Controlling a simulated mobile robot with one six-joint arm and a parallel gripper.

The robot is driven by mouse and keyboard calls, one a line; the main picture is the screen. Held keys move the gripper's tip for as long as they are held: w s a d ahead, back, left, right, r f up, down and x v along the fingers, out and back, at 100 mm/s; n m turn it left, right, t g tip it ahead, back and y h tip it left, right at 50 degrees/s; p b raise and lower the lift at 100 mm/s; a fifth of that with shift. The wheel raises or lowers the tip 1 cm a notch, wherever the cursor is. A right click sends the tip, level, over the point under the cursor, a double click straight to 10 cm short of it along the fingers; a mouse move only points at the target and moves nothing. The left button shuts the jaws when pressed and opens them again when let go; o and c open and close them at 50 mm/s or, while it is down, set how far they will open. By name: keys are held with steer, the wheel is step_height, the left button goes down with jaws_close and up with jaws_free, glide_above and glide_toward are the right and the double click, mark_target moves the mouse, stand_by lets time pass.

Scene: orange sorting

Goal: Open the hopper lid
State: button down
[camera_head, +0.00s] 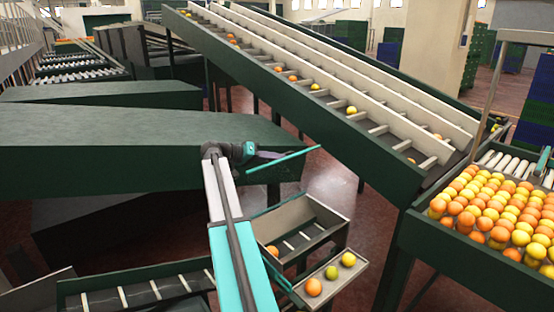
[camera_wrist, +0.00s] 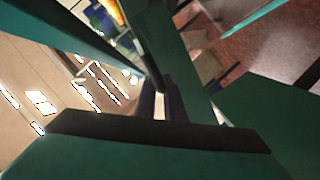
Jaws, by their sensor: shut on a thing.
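My gripper (camera_head: 262,157) is at the end of my arm, above and just left of a small open-topped hopper box (camera_head: 313,211). It is shut on a thin teal edge (camera_head: 292,156), which looks like the hopper lid seen almost edge-on and raised above the box. Whether the dark green surface below this edge belongs to the lid, I cannot tell. The box's inside shows pale slats and an orange (camera_head: 272,251) at its lower left. In the wrist view, dark and teal parts fill the near field, and the exact grip is unclear.
A tray (camera_head: 344,289) beside the box holds an orange and two yellow-green fruits. An inclined conveyor (camera_head: 285,90) rises to the upper left behind. A bin of oranges and yellow fruits (camera_head: 500,215) stands at right. A large green machine body (camera_head: 110,150) is at left.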

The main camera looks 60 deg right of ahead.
steer(key=w+d+b, duration=0.2)
steer(key=w+b, duration=0.4)
steer(key=w, duration=0.1)
steer(key=shift+f, duration=0.2)
steer(key=shift+d, duration=0.1)
steer(key=c, duration=1.8)
jaws_free()
steer(key=shift+c, duration=0.2)
steer(key=b+v, duration=0.4)
steer(key=v, duration=0.9)
steer(key=shift+w+a+r+b, duration=0.15)
steer(key=shift+w+a+b, duration=0.05)
steer(key=shift+a+b, duration=0.15)
steer(key=shift+r, duration=0.1)
